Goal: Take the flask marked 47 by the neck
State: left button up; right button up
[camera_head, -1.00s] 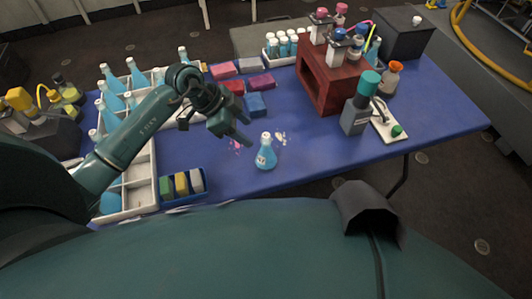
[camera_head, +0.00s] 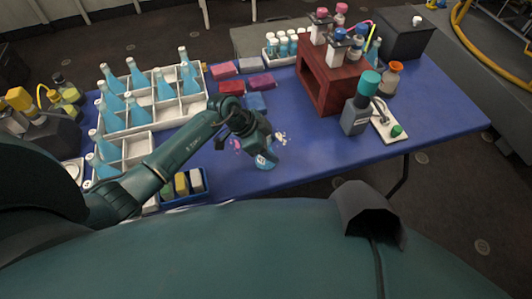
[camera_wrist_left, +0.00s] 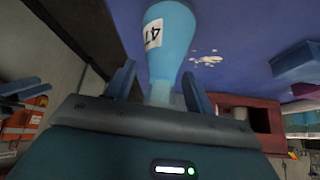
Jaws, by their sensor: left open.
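The flask marked 47 (camera_head: 265,161) is pale blue and stands on the blue table near its front edge. Its upper part is hidden behind my left gripper (camera_head: 266,143) in the head view. In the left wrist view the flask (camera_wrist_left: 172,38) appears upside down, with a white label reading 47. There its neck lies between the two spread fingers of my left gripper (camera_wrist_left: 158,90), with a visible gap on each side. The gripper is open and holds nothing. The mouth of the flask is hidden by the gripper body. My right gripper does not show.
A white divided crate (camera_head: 138,148) with several blue flasks stands at the left. A blue tray (camera_head: 205,183) of coloured blocks is left of the flask. A dark red stand (camera_head: 322,88) and a grey bottle (camera_head: 355,117) are to the right. White and pink spots mark the table beside the flask.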

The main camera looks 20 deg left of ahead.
pick_arm(q)
jog(key=c, duration=0.9)
jog(key=shift+r, duration=0.15)
